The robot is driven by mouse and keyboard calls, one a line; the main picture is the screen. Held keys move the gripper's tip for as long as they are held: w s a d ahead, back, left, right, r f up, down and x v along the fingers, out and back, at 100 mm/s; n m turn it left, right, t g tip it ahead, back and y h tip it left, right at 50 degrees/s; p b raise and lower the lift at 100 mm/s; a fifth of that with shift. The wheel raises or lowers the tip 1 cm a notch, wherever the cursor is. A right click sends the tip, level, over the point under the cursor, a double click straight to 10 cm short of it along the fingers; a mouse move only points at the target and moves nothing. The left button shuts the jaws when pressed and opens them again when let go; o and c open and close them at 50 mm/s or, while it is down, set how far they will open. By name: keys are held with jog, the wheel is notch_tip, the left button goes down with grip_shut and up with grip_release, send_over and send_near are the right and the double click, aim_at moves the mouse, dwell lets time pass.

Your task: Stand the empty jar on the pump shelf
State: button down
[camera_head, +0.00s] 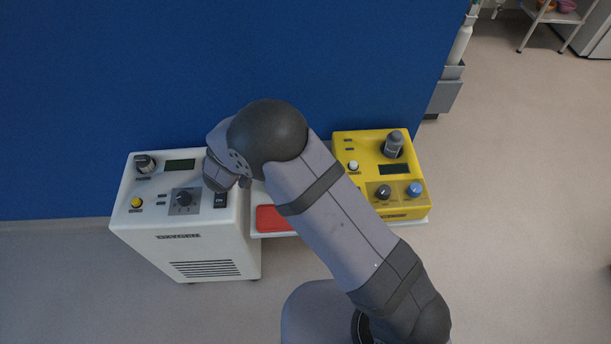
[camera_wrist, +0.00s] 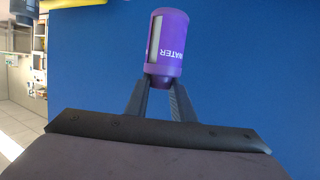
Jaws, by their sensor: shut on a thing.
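My gripper (camera_wrist: 160,88) is shut on a purple jar (camera_wrist: 167,50) in the wrist view. The jar has a pale strip, and its word "WATER" reads upside down in that picture. I cannot tell whether it is empty. The jar and my fingertips are hidden behind my arm in the head view. A pale shelf (camera_head: 285,235) shows partly between the white unit and the yellow unit, largely covered by my arm. I cannot tell whether it is the pump shelf.
A white unit (camera_head: 215,240) with dials stands at left. A red flat thing (camera_head: 270,219) lies on the shelf. The blue wall (camera_head: 130,70) stands close behind. Open floor lies at right.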

jog(key=s+d+f+m+g+h, duration=0.1)
jog(key=s+d+f+m+h, duration=0.1)
jog(key=s+d+f, duration=0.2)
jog(key=s+d, duration=0.3)
jog(key=d, duration=0.2)
jog(key=shift+h, duration=0.3)
jog(key=shift+f, duration=4.95)
jog(key=shift+f+b, duration=0.15)
jog(key=shift+b, duration=0.15)
jog(key=c, duration=1.5)
grip_release()
